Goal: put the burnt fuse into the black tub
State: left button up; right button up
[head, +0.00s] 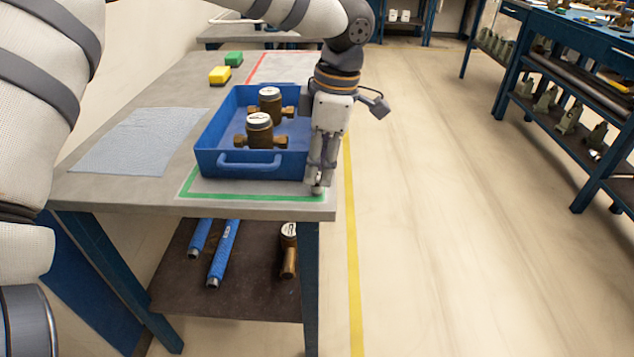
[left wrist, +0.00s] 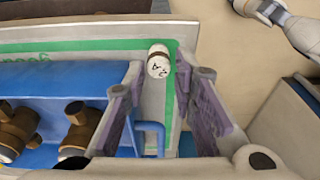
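The fuse (left wrist: 158,62), a small white cylinder with a brown band and dark lettering, lies on the grey bench by the green tape corner. In the head view only a bit of it shows at my left fingertips. My left gripper (head: 319,184) points down at the near right bench corner, right of the blue tray. In the left wrist view its fingers (left wrist: 158,72) stand apart on either side of the fuse, with gaps visible. I see no black tub.
A blue tray (head: 207,163) with two brass meters (head: 260,136) stands close left of my left gripper. The floor to the right is clear.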

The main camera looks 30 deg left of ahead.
aim_at(317, 178)
pick_arm(q)
jog(key=f, duration=0.3)
jog(key=shift+s+a+f, duration=0.1)
jog(key=shift+a, duration=0.15)
grip_shut()
